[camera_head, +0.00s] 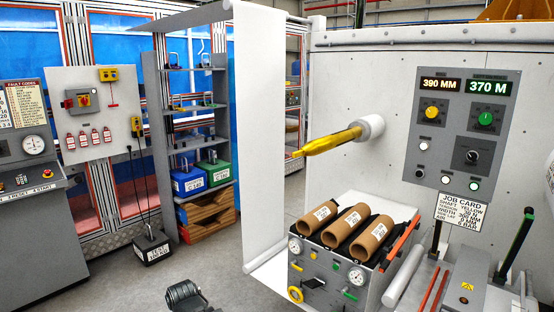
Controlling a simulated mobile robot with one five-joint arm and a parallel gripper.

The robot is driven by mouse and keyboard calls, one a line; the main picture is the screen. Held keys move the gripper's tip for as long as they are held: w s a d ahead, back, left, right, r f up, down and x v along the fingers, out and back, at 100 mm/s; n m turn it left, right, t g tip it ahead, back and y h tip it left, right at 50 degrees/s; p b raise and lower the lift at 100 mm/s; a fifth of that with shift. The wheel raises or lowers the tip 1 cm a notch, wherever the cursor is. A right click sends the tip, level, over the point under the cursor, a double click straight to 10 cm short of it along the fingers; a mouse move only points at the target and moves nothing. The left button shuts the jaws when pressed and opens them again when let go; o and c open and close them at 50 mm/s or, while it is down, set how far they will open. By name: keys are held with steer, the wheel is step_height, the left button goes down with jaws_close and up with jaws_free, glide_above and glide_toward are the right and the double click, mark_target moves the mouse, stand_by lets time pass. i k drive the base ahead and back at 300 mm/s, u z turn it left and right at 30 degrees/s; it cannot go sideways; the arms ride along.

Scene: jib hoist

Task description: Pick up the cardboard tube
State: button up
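Three brown cardboard tubes lie side by side on a grey cart (322,279) at the lower right: a left tube (314,219), a middle tube (343,227) and a right tube (372,239). Each has a white label on its upper side, too small to read surely. Their open ends face me, and they rest in dark cradles. What seems to be my gripper (184,294) shows as a black shape at the bottom edge, well left of the cart and apart from the tubes. Its fingers cannot be made out.
A yellow-tipped shaft (330,142) sticks out from the white machine above the tubes. A white sheet (262,130) hangs left of it. A control panel (463,130) and job card (460,211) are at right. A shelf rack (192,130) stands behind. Grey floor (215,262) is open at centre.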

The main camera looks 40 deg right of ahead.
mark_target(366, 244)
steer(key=k, duration=0.45)
steer(key=z, duration=1)
steer(key=i, duration=0.4)
steer(key=z, duration=0.05)
